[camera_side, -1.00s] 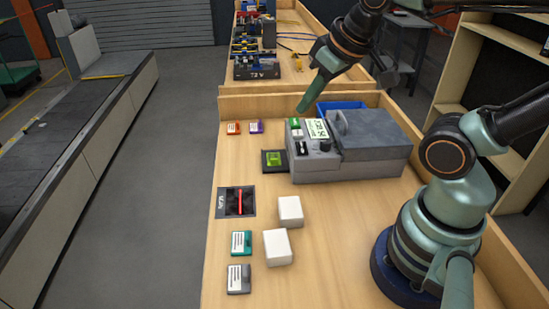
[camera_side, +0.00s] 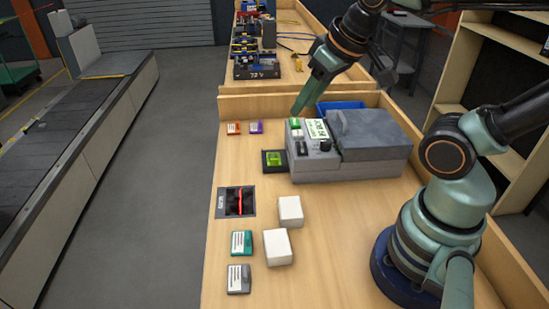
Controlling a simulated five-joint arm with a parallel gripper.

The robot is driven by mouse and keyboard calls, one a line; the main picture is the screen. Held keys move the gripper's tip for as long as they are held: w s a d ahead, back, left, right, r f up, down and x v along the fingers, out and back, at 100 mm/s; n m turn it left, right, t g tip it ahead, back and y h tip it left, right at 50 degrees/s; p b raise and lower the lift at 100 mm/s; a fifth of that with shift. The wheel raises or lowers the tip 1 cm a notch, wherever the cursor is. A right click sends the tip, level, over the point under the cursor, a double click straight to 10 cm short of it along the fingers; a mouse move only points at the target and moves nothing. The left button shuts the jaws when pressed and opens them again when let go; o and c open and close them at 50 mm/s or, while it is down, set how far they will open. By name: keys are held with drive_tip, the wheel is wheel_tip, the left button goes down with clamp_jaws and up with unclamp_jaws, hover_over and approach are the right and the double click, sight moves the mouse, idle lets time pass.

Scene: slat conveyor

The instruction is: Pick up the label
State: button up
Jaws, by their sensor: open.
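A white label with green printing (camera_side: 316,129) lies on the sloped top of a grey label printer (camera_side: 318,166), near its front left. My gripper (camera_side: 297,109) points down and left, just above the printer's back left corner and left of the label. It is open and holds nothing that I can see. The fingers are small and overlap in this view, so the gap between them is hard to make out.
A black tray with a green piece (camera_side: 273,159) adjoins the printer's left side. White boxes (camera_side: 277,247) and several small coloured cartons (camera_side: 241,243) stand on the wooden bench. A blue bin (camera_side: 340,106) is behind the printer. The bench's left front is partly clear.

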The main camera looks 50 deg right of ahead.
drive_tip(key=m, duration=0.1)
drive_tip(key=m+g, duration=0.6)
drive_tip(key=m, duration=2)
hover_over(272, 155)
drive_tip(key=s+a, duration=0.3)
wheel_tip(272, 155, down, 12)
wheel_tip(272, 155, down, 12)
drive_tip(key=shift+w+r, duration=0.1)
drive_tip(key=shift+r, duration=0.15)
clamp_jaws()
